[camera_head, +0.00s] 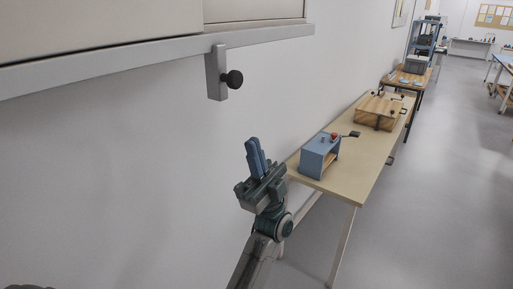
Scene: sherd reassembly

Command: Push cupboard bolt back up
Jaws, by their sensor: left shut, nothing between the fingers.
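The cupboard (120,30) hangs on the wall at the upper left, with a grey metal rail (130,70) along its bottom edge. My right gripper is not in view.
A long wooden table (340,185) stands along the wall to the right, bearing a blue box (318,158) and a wooden box (378,112). More tables stand farther back. The grey floor (440,210) at the right is clear.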

